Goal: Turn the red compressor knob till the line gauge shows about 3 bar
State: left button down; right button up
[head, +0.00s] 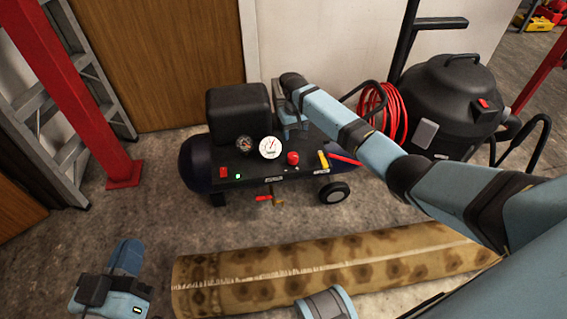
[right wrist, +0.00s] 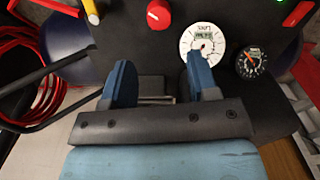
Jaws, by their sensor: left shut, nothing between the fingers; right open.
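The red compressor knob (head: 293,158) sits on the dark panel of the compressor (head: 225,183); it also shows at the top of the right wrist view (right wrist: 159,14). A smaller dark gauge (head: 243,144) is further left. The scale figures are too small to read. My right gripper (right wrist: 158,78) is open and empty, apart from the knob, one finger partly overlapping the white gauge. My left gripper (head: 127,246) is shut and empty, low at left.
A rolled rug (head: 330,262) lies on the floor before the compressor. A black vacuum (head: 455,105) and a coiled red hose (head: 378,112) stand to the right. A red post (head: 75,95) and a ladder (head: 105,100) are at left. A yellow-handled part (head: 323,160) is right of the knob.

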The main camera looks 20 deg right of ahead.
jog(key=b, duration=0.4)
send_over(293, 155)
notch_tip(293, 155, down, 7)
jog(key=shift+s, duration=0.15)
notch_tip(293, 155, down, 5)
jog(key=b, duration=0.3)
jog(key=shift+f, duration=0.2)
pick_arm(q)
jog(key=shift+w+a+f+m, duration=0.15)
jog(key=shift+w+f+m, duration=0.2)
jog(key=shift+f+m, duration=0.3)
jog(key=shift+w+a+f+m, duration=0.2)
jog(key=shift+w+f+m, duration=0.15)
jog(key=shift+f, duration=0.35)
jog(key=shift+w+a+f+m, duration=0.15)
jog(key=shift+w+f+m, duration=0.15)
jog(key=shift+f+m, duration=0.35)
pick_arm(e)
jog(key=shift+f, duration=0.5)
jog(key=c, duration=0.6)
